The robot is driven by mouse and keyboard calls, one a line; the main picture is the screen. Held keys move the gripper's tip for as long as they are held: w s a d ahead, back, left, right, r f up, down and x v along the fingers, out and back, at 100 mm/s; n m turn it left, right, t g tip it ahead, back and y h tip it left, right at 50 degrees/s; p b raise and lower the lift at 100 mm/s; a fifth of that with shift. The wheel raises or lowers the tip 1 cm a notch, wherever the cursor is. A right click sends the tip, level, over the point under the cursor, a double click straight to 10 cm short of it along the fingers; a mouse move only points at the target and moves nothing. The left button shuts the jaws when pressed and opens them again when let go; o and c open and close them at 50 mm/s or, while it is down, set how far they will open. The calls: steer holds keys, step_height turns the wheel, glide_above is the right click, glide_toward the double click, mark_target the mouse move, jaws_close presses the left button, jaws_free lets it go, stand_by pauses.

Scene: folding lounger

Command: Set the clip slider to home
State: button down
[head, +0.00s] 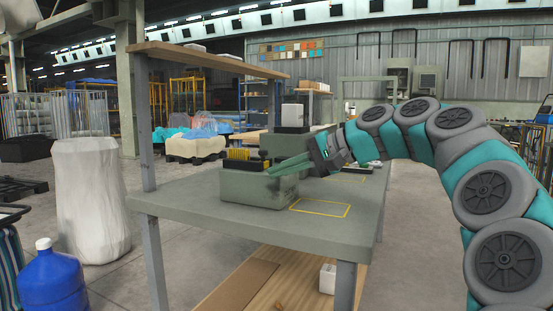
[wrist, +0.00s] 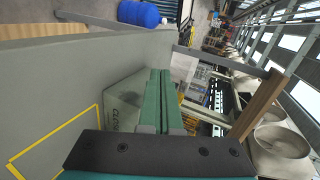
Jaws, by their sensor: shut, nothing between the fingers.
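A grey-green box (head: 250,190) stands on the workbench, with a yellow ribbed part (head: 238,154) and a dark part (head: 258,163) on its top. I cannot tell for sure which of these is the clip slider. My gripper (head: 270,173) reaches in from the right, its teal fingers at the box's top right edge; I cannot tell whether they touch it. In the wrist view, the fingers (wrist: 160,75) lie together with nothing between them. The box side (wrist: 122,112) shows partly hidden lettering there, and the fingers cover part of the box.
The grey workbench (head: 160,201) has yellow outlined rectangles (head: 320,208), the front one bare. A wooden shelf (head: 205,60) on a post overhangs the bench. Another grey box with a white block (head: 292,115) stands behind. A blue jug (head: 52,280) and white wrapped column (head: 88,200) stand left.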

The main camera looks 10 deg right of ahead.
mark_target(267, 153)
steer(key=w+d+r+m+t+b, duration=0.1)
steer(key=w+d+r+m+t, duration=0.15)
steer(key=d, duration=0.35)
steer(key=w+d+r+m+t, duration=0.1)
steer(key=w+d+r+t, duration=0.15)
steer(key=d, duration=0.35)
steer(key=shift+n+g, duration=0.25)
steer(key=shift+g, duration=0.25)
steer(key=x, duration=0.4)
steer(key=b+x, duration=0.1)
steer(key=x, duration=0.4)
steer(key=f+x, duration=0.1)
steer(key=x, duration=0.3)
steer(key=shift+a, duration=0.3)
steer(key=shift+w+a, duration=0.2)
steer(key=shift+a, duration=0.1)
steer(key=shift+r, duration=0.1)
